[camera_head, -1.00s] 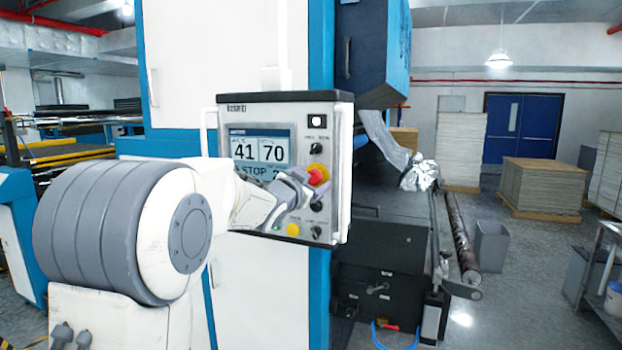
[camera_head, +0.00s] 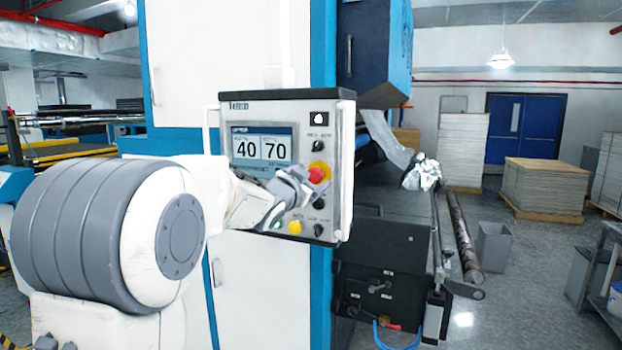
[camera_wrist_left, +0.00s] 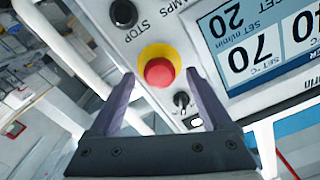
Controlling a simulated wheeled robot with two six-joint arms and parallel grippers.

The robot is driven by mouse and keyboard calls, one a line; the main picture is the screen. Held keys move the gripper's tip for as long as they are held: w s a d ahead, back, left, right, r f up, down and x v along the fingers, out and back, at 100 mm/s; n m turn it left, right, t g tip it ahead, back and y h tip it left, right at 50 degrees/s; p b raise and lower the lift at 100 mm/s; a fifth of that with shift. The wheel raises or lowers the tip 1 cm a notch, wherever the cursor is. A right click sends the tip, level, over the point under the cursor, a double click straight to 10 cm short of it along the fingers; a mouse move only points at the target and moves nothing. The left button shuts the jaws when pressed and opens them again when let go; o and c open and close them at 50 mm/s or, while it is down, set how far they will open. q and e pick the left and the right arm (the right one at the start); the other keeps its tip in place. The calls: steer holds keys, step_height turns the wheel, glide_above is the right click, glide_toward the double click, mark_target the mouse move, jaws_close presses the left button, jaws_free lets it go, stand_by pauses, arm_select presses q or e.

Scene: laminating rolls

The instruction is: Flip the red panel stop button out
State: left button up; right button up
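The red stop button (camera_head: 318,173) sits on a yellow collar on the right side of the grey control panel (camera_head: 330,145). It also shows in the left wrist view (camera_wrist_left: 159,72), round and domed, with the yellow ring around it. My left gripper (camera_head: 304,187) is at the panel, just beside and below the button in the head view. In the left wrist view, its two dark fingers (camera_wrist_left: 158,84) are spread on either side of the button, apart from it. Whether the button is in or out is hard to tell. My right gripper is not in view.
The panel carries a display (camera_head: 262,148) reading 40 and 70, black knobs (camera_wrist_left: 123,13) and a yellow button (camera_head: 295,228) close to the red one. A white handle bar stands at the panel's right edge. Cardboard stacks (camera_head: 545,185) stand far right.

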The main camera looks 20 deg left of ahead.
arm_select(q)
steer(key=shift+w, duration=0.15)
steer(key=s+b, duration=0.2)
steer(key=s, duration=0.8)
steer(key=shift+s+a+b, duration=0.15)
steer(key=shift+s+b, duration=0.1)
steer(key=shift+b, duration=0.15)
